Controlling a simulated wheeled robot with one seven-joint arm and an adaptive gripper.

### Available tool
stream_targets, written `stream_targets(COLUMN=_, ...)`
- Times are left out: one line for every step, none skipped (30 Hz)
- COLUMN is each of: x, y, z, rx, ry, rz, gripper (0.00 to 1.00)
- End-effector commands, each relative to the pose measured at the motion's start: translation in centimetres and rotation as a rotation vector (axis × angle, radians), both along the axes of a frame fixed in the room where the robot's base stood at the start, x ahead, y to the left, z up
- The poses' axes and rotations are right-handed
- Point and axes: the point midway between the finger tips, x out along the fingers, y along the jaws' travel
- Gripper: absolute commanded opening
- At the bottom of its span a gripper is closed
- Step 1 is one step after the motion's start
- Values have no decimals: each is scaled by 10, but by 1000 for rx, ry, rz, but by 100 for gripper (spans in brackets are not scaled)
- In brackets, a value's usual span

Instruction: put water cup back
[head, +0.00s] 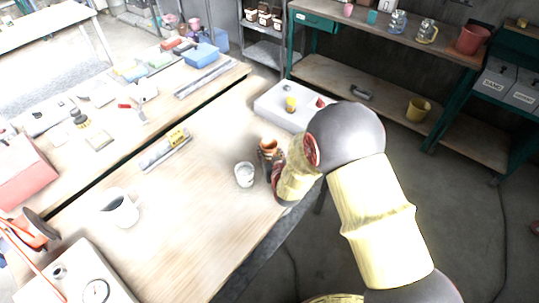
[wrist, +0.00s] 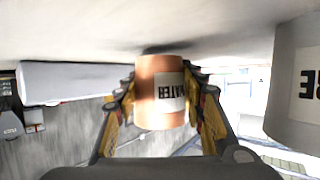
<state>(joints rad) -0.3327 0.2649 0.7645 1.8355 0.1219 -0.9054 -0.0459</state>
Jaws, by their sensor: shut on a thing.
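The water cup is a copper-orange cup (head: 268,144) near the right edge of the wooden table. In the wrist view the cup (wrist: 150,90) appears upside down, with a white label reading "WATER", partly hidden at its right edge. My gripper (head: 268,158) is shut on the cup, one yellow-sided finger on each side; it also shows in the wrist view (wrist: 163,92). The cup looks upright, close to the tabletop with a dark shadow by its base. I cannot tell whether it touches the table.
A white cup (head: 244,175) stands just left of my gripper. The table's front middle (head: 190,240) is clear.

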Motion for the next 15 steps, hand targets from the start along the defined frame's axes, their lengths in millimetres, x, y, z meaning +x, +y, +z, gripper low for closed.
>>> stream_targets(x=1, y=0, z=-7, rx=0, ry=-1, rz=0, gripper=13)
stream_targets(x=1, y=0, z=-9, rx=0, ry=-2, rz=0, gripper=13)
stream_targets(x=1, y=0, z=-10, rx=1, ry=-3, rz=0, gripper=13)
stream_targets(x=1, y=0, z=-9, rx=1, ry=-4, rz=0, gripper=13)
stream_targets(x=1, y=0, z=-9, rx=1, ry=-4, rz=0, gripper=13)
stream_targets(x=1, y=0, z=-8, rx=1, ry=-4, rz=0, gripper=13)
stream_targets(x=1, y=0, z=-8, rx=1, ry=-4, rz=0, gripper=13)
stream_targets(x=1, y=0, z=-8, rx=1, ry=-4, rz=0, gripper=13)
stream_targets(x=1, y=0, z=-8, rx=1, ry=-3, rz=0, gripper=13)
stream_targets(x=1, y=0, z=-9, rx=1, ry=-3, rz=0, gripper=13)
stream_targets(x=1, y=0, z=-10, rx=1, ry=-3, rz=0, gripper=13)
stream_targets(x=1, y=0, z=-11, rx=1, ry=-3, rz=0, gripper=13)
stream_targets(x=1, y=0, z=-12, rx=1, ry=-3, rz=0, gripper=13)
stream_targets(x=0, y=0, z=-12, rx=1, ry=-3, rz=0, gripper=41)
stream_targets(x=0, y=0, z=-11, rx=1, ry=-3, rz=0, gripper=43)
